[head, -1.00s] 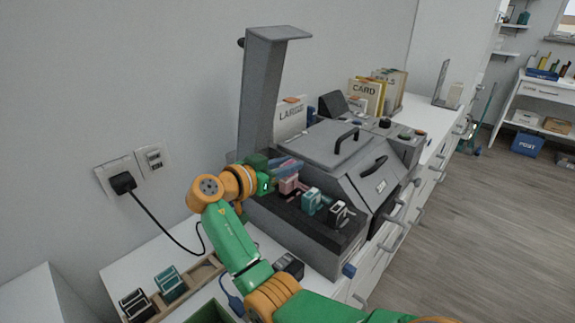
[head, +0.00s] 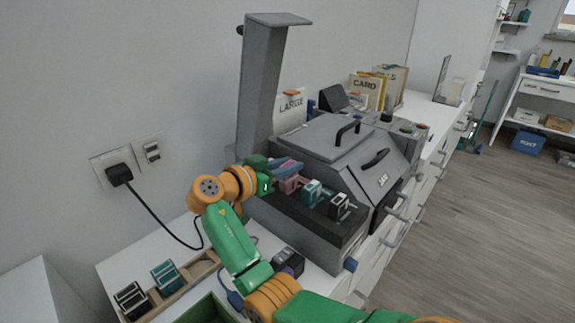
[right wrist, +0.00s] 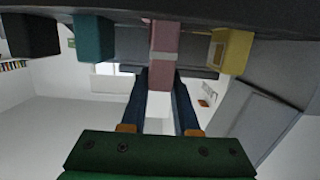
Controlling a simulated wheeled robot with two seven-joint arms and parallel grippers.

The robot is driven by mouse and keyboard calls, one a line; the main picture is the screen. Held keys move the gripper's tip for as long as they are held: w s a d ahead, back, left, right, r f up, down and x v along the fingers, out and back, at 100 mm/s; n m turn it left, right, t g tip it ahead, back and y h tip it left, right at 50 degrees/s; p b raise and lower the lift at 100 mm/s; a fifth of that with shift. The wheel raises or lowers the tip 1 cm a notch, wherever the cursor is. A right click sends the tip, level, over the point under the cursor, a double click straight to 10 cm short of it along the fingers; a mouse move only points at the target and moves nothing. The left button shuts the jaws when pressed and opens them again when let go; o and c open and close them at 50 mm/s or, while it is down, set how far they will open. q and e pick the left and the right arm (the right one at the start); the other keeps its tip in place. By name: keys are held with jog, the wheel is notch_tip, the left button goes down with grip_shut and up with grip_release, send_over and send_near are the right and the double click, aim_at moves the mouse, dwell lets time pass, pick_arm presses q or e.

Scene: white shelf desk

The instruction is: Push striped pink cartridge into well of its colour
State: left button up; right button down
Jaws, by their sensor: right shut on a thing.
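My right gripper (head: 284,166) is at the left end of the dark bay on the front of the grey machine (head: 310,231). Its blue fingers are shut on a pink piece (head: 292,184), taken as the pink cartridge; its stripes are not clear. In the right wrist view the pink piece (right wrist: 164,42) lies between the fingertips (right wrist: 164,78). Cartridge and well cannot be told apart there, so the depth of insertion is unclear. A teal holder (head: 312,193) and a black holder (head: 340,207) stand to its right. The wrist view also shows a yellow one (right wrist: 231,51). My left gripper is out of view.
A wooden rack (head: 196,272) holds a striped black cartridge (head: 131,299) and a striped teal cartridge (head: 166,277). A dark block (head: 289,262) and a green box (head: 208,309) are near my right arm. The machine's tall grey upright (head: 262,90) rises behind the gripper.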

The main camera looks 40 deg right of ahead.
jog(key=shift+f+b, duration=1)
jog(key=shift+f, duration=0.15)
jog(key=c, duration=0.6)
grip_release()
jog(key=b+v, duration=0.1)
jog(key=v, duration=0.6)
